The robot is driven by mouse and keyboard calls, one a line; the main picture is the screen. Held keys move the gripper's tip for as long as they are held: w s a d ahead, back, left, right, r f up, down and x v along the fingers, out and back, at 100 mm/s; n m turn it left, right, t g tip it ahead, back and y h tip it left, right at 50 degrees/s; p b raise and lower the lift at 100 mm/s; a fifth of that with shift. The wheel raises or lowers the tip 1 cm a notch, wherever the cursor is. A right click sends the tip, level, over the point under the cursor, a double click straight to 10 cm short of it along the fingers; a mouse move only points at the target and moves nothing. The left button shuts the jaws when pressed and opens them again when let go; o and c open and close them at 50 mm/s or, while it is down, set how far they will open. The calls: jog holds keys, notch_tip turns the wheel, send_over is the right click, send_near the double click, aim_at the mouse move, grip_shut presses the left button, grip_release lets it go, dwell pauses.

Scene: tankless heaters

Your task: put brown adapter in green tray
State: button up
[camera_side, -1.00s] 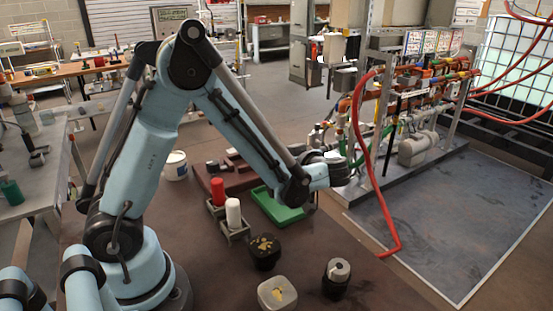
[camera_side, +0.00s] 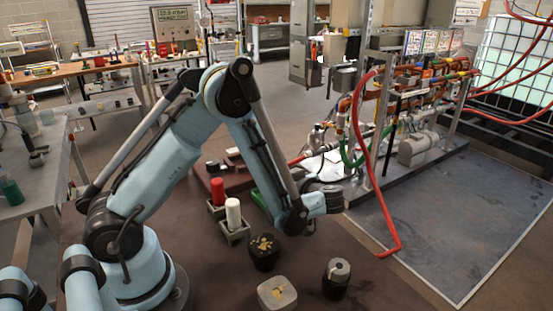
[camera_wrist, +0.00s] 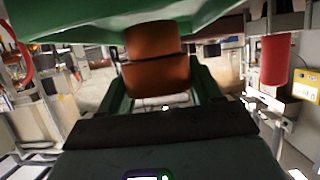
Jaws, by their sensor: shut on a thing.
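The brown adapter (camera_wrist: 153,75) shows in the wrist view as a short brown cylinder between the dark green fingers of my gripper (camera_wrist: 158,88), which is shut on it. In the side view the adapter and fingers cannot be made out, hidden at the end of my arm. The green tray (camera_side: 261,200) lies on the floor area behind my forearm in the side view, with only its left part showing. A broad green surface (camera_wrist: 80,18) fills the top of the wrist view, close to the adapter; I cannot tell surely that it is the tray.
A red bottle (camera_side: 218,192) and a white bottle (camera_side: 233,213) stand in a grey holder left of the tray. A red hose (camera_side: 366,150) hangs at the right.

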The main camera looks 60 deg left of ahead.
jog(key=shift+f, duration=0.55)
dwell(0.4)
jog(key=o, duration=1.5)
jog(key=shift+d, duration=0.1)
jog(key=v, duration=1.2)
jog(key=s+r+m+t+h, duration=0.3)
jog(key=m+h, duration=0.3)
jog(key=m, duration=0.3)
jog(key=s+d+r+m+t+h, duration=0.1)
jog(key=s+r+m+t+h, duration=0.2)
jog(key=m+h, duration=0.4)
jog(key=shift+s+r+m+t, duration=0.25)
jog(key=shift+s+m+t, duration=0.35)
jog(key=shift+s+m, duration=0.3)
